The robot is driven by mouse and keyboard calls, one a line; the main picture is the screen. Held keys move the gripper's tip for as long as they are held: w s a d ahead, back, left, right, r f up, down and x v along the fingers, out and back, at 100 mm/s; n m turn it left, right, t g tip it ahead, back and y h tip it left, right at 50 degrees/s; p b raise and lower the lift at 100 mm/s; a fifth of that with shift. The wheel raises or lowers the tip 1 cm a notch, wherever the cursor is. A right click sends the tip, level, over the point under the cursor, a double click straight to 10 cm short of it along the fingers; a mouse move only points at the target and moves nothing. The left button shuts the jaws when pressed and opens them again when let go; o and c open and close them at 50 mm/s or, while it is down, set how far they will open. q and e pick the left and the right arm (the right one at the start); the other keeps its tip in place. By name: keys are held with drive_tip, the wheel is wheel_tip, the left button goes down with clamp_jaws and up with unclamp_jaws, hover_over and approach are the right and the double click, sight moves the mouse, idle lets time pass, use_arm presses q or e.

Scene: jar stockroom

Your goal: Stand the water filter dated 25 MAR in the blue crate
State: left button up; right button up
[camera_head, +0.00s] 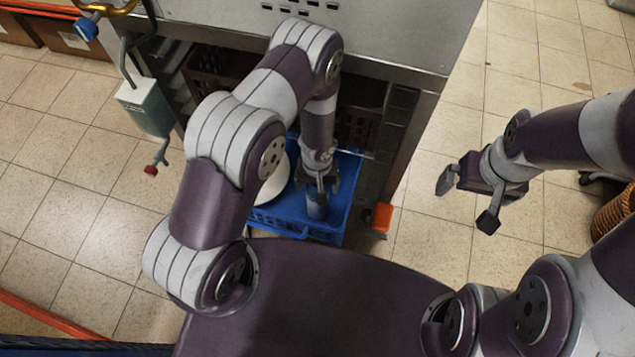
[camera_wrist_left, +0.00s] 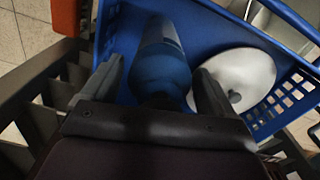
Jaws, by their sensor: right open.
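The blue crate (camera_head: 285,222) stands on the floor under the metal unit. A blue-grey cylinder (camera_head: 317,207), which looks like a water filter, is in it; no date is legible on it. My left gripper (camera_head: 318,186) reaches down into the crate above the cylinder. In the left wrist view the cylinder (camera_wrist_left: 160,65) lies between the two spread fingers of my left gripper (camera_wrist_left: 160,85), with small gaps at its sides. Its near end is hidden by the gripper. My right gripper (camera_head: 463,203) is open and empty, over the tiled floor at the right.
A white round lid-like disc (camera_wrist_left: 238,78) with a knob lies in the crate beside the cylinder. Dark crates (camera_head: 358,112) are behind, under the metal unit (camera_head: 395,35). An orange block (camera_head: 383,217) is right of the crate. Tiled floor at the right is largely clear.

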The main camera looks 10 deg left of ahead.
use_arm(q)
wheel_tip(320, 180, up, 12)
drive_tip(key=p, duration=0.8)
drive_tip(key=a+r+m+t, duration=0.1)
drive_tip(key=a+r, duration=0.1)
drive_tip(key=r, duration=0.6)
drive_tip(key=a+r, duration=0.3)
drive_tip(key=r, duration=0.6)
drive_tip(key=s+a+r+m, duration=0.1)
drive_tip(key=s+a+r, duration=0.1)
drive_tip(key=s+r, duration=0.6)
drive_tip(key=shift+r, duration=0.2)
drive_tip(key=shift+a, duration=0.1)
